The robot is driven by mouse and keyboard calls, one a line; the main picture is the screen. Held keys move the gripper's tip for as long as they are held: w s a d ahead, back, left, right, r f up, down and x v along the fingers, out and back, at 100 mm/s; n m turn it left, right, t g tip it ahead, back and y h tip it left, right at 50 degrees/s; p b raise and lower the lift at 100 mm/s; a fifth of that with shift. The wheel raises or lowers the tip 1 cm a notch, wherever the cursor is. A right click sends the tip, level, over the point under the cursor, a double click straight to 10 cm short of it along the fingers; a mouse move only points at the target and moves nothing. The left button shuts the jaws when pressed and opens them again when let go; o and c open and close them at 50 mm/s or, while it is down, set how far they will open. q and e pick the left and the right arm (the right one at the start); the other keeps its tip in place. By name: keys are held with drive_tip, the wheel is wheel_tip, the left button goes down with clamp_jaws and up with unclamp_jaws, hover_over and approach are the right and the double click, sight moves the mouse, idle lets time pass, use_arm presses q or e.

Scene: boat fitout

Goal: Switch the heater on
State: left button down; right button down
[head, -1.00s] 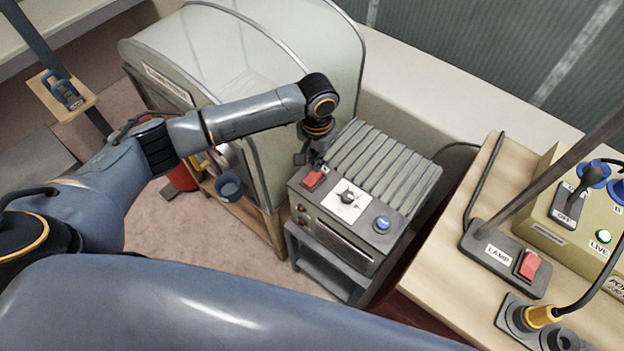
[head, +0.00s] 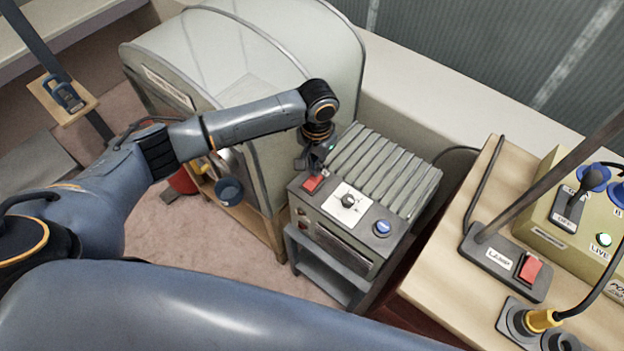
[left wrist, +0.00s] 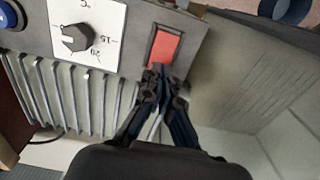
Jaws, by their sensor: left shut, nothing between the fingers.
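The heater (head: 385,170) is a grey ribbed unit on a small stand, with a control panel facing up and forward. Its red rocker switch (head: 313,183) is at the panel's left end and also shows in the left wrist view (left wrist: 165,47). A dial on a white plate (head: 347,202) and a blue button (head: 382,226) sit beside it. My left gripper (head: 309,164) is shut and empty, its fingertips (left wrist: 159,72) at the near edge of the red switch in the wrist view. Whether they touch it I cannot tell. My right gripper is not in view.
A wooden bench at right holds a lamp base (head: 505,265) with its own red switch and a power box (head: 560,205) with a green light. A clear-topped cabinet (head: 255,150) stands left of the heater. A blue cup (head: 229,190) hangs at its front.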

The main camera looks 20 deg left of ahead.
use_arm(q)
drive_tip(key=shift+f+b, duration=0.35)
drive_tip(key=shift+f, duration=0.8)
idle(0.8)
drive_tip(key=shift+r, duration=0.15)
wheel_tip(320, 180, up, 7)
drive_tip(key=p, duration=0.8)
idle(0.4)
